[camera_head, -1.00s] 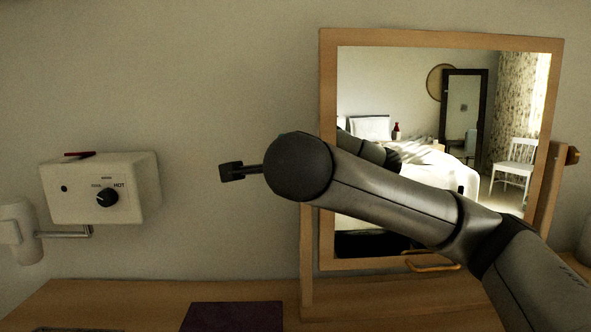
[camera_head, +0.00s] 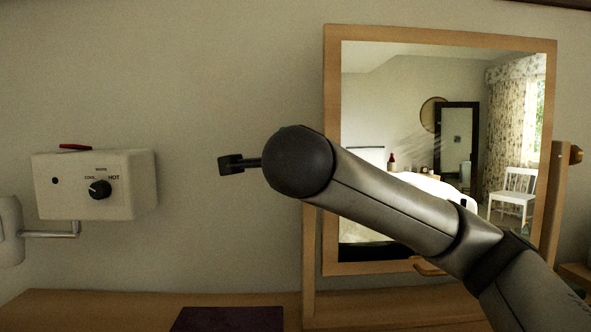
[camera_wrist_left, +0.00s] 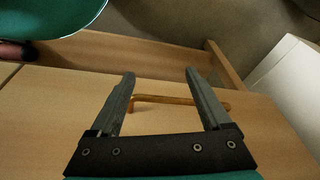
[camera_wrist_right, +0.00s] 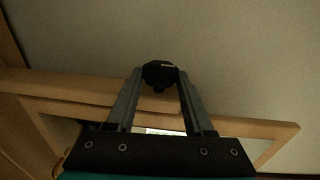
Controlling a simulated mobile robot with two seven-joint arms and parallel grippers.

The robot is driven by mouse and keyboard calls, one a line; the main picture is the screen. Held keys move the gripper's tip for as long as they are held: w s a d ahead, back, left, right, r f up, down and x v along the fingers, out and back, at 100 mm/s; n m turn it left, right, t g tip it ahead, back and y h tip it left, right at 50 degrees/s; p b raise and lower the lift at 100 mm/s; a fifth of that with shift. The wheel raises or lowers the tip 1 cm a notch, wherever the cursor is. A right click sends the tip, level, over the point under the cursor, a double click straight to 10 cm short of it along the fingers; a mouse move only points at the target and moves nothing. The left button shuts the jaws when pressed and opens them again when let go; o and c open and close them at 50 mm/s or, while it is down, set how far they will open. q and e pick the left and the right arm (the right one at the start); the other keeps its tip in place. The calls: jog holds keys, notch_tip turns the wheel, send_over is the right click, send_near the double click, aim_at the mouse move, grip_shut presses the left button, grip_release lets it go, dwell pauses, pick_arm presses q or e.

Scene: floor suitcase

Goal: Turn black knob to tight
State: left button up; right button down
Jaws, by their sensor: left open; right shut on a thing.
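In the right wrist view a small black knob (camera_wrist_right: 160,73) with a pale mark on its face sits between the fingertips of my right gripper (camera_wrist_right: 160,82). The fingers are shut on it, beside the wooden mirror stand (camera_wrist_right: 85,88). In the head view my right arm crosses the mirror (camera_head: 480,88), and its rounded end covers the area by the mirror's left side. The gripper and held knob are not clearly visible there. In the left wrist view my left gripper (camera_wrist_left: 160,80) is open and empty, above wooden furniture with a brass bar handle (camera_wrist_left: 180,100).
A white wall box (camera_head: 140,185) with another black knob (camera_head: 100,189), marked cool, warm and hot, is on the left wall. A brass-coloured knob (camera_head: 576,154) sits at the mirror's right. A dark flat item (camera_head: 228,320) lies on the wooden top (camera_head: 90,310).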

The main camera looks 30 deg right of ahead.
pick_arm(q)
jog(key=shift+w+d+r+b, duration=0.2)
jog(key=shift+r+b, duration=0.15)
jog(key=shift+r, duration=0.75)
jog(key=shift+w+d+r+b, duration=0.15)
jog(key=shift+r+b, duration=0.2)
jog(key=shift+r, duration=0.7)
pick_arm(e)
jog(key=shift+w+a+f+n+t, duration=0.15)
jog(key=shift+a+n+t, duration=0.15)
jog(key=shift+a, duration=0.25)
pick_arm(q)
jog(key=shift+s, duration=0.1)
pick_arm(e)
jog(key=c, duration=0.7)
grip_release()
jog(key=shift+c, duration=0.2)
jog(key=o, duration=0.3)
jog(key=shift+a, duration=0.2)
jog(key=shift+o, duration=0.7)
jog(key=shift+d, duration=0.25)
